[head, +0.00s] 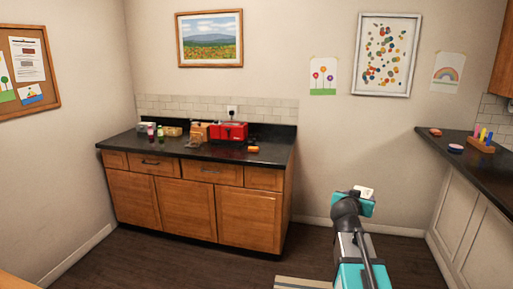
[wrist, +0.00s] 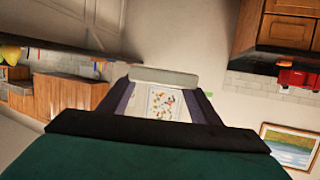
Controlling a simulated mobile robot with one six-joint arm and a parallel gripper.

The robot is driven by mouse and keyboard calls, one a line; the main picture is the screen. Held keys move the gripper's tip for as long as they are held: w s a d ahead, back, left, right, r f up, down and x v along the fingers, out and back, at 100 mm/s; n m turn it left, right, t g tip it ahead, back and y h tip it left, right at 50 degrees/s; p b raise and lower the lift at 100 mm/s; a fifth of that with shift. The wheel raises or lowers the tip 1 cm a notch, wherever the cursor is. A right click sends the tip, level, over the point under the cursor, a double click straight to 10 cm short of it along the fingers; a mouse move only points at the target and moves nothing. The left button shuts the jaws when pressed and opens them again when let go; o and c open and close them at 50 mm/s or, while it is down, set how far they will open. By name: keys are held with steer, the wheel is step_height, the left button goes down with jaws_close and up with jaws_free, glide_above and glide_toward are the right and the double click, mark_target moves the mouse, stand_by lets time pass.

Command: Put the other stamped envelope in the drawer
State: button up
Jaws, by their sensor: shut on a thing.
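My gripper (head: 366,200) is raised in front of the right side of the back wall. It is shut on a small pale thing, likely the stamped envelope (head: 365,191). In the wrist view the envelope (wrist: 163,77) shows as a pale flat bar across the fingertips of my gripper (wrist: 162,97); no stamp can be made out. All look shut. No second envelope is clearly visible.
The dark countertop (head: 190,150) holds a red toaster (head: 228,132), bottles (head: 151,134) and an orange item (head: 253,149). Another dark counter (head: 470,155) with a marker holder (head: 481,144) stands at the right. The floor (head: 240,264) before the cabinet looks clear.

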steer(key=a+r+n+t+y, duration=0.1)
steer(key=a+n+y, duration=0.5)
steer(key=a, duration=1.4)
steer(key=shift+s+r+n+t+y, duration=0.2)
steer(key=shift+r+n+t+y, duration=0.2)
steer(key=shift+t+y, duration=0.5)
steer(key=shift+s, duration=0.15)
